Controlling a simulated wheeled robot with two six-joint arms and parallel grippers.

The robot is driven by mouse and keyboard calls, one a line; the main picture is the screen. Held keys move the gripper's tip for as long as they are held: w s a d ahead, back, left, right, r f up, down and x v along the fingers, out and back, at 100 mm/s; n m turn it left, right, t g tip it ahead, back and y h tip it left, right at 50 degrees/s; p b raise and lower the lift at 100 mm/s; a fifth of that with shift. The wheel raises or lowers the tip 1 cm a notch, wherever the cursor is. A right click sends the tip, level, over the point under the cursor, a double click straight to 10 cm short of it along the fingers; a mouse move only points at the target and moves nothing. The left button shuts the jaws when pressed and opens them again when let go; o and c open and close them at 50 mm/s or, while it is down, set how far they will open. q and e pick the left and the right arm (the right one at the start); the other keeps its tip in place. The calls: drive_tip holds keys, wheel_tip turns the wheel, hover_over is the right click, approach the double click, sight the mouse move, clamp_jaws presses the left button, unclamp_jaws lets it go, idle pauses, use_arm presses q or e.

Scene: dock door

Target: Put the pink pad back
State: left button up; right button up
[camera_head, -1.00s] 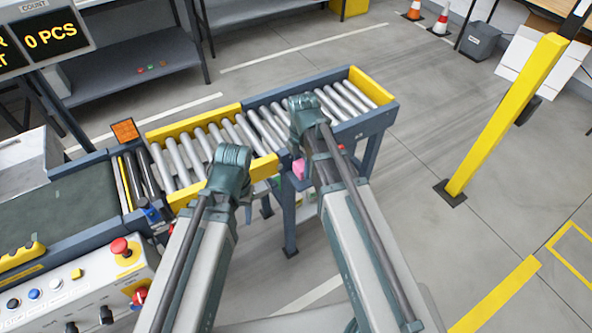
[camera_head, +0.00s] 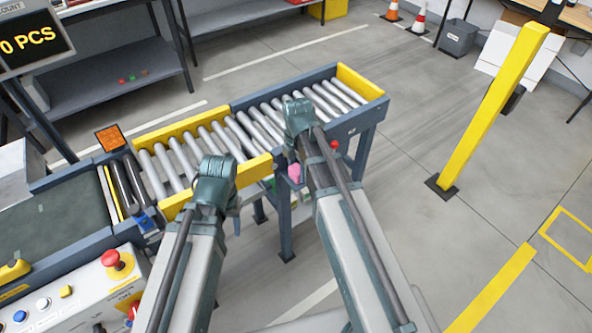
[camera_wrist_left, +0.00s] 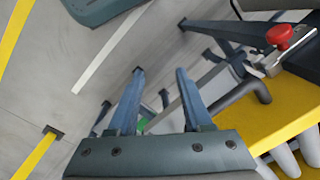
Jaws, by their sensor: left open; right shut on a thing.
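The pink pad (camera_head: 295,172) shows as a small pink patch beside my right forearm, in front of the conveyor's near side. My right gripper (camera_head: 300,160) is shut on it; its fingers are mostly hidden behind my own arm. My left gripper (camera_head: 224,197) is near the yellow near rail of the conveyor, with its fingers largely hidden in the head view. In the left wrist view my left gripper (camera_wrist_left: 160,75) is open, its two fingers apart with nothing held between them. The place for the pad cannot be made out.
A roller conveyor (camera_head: 250,130) with yellow rails runs across ahead. A control panel (camera_head: 75,295) with a red button (camera_head: 117,260) is at lower left. A yellow post (camera_head: 490,115) stands at right. A red knob (camera_wrist_left: 279,35) shows in the wrist view.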

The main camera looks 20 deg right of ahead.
sight(297, 169)
drive_tip(key=o, duration=0.9)
wheel_tip(297, 169, up, 12)
drive_tip(key=p, duration=1.2)
drive_tip(key=s+a+m+h, duration=0.1)
drive_tip(key=s+a+m, duration=0.9)
drive_tip(key=s+m, duration=0.4)
drive_tip(key=shift+s+a+m, duration=0.2)
drive_tip(key=shift+a+m, duration=0.2)
drive_tip(key=shift+m, duration=1.7)
drive_tip(key=shift+r, duration=0.1)
